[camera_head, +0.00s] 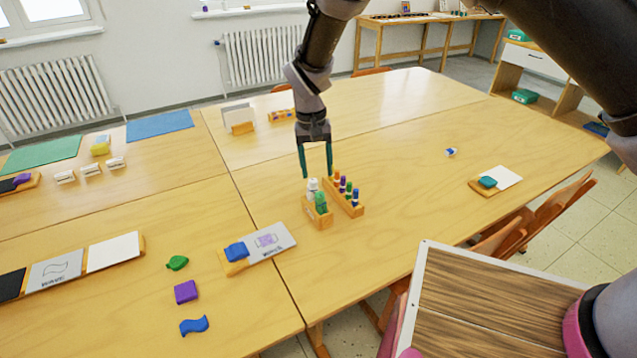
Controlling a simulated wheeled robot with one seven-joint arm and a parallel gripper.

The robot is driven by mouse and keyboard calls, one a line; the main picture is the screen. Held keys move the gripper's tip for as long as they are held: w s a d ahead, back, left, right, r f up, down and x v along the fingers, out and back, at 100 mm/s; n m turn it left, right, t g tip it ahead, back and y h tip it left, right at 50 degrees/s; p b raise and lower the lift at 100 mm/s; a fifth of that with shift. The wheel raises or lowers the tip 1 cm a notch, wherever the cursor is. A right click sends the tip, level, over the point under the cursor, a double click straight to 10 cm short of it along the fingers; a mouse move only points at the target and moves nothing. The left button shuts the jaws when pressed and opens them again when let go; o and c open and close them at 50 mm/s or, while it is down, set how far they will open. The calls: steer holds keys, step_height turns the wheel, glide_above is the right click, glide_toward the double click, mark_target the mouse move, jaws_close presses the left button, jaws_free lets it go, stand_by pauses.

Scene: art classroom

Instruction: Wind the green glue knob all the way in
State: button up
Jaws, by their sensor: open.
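A small wooden holder (318,219) stands on the table near the middle of the view. It holds a glue stick with a green part (321,202) at its near end and a white glue stick (312,185) behind it. My gripper (316,175) points down from above with its two dark green fingers apart. The fingertips are just above and behind the holder, around the height of the white stick's top, and nothing is between them. Whether the fingers are directly over the white stick or behind it, I cannot tell. The knob's winding position is too small to make out.
A wooden rack with several coloured-cap sticks (350,209) stands close at the right of the holder. A wooden card stand (233,268) with a blue piece lies at the front left. Loose green (178,263), purple (186,291) and blue (194,326) pieces lie left. The table's right side is mostly clear.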

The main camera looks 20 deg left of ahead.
steer(key=shift+a+r, duration=0.15)
steer(key=shift+r, duration=1.55)
steer(key=w+d+r+m+y, duration=0.25)
steer(key=w+d+r, duration=0.55)
steer(key=d+r, duration=0.4)
steer(key=w+d+r+m+t+y, duration=0.1)
steer(key=w+d+r+m+y, duration=0.15)
steer(key=d+r, duration=1.3)
steer(key=s+d+r+m+t, duration=0.1)
steer(key=s+d+r, duration=0.25)
steer(key=d, duration=0.45)
steer(key=s+d+r+m+t, duration=0.1)
steer(key=s+d+r+t, duration=0.1)
steer(key=d+r, duration=0.35)
steer(key=s+d+f+m+t+h, duration=0.1)
steer(key=s+d+m+t+h, duration=0.1)
steer(key=s+d, duration=0.8)
steer(key=shift+d+f+t, duration=0.15)
steer(key=shift+d+t, duration=0.2)
steer(key=shift+t, duration=0.15)
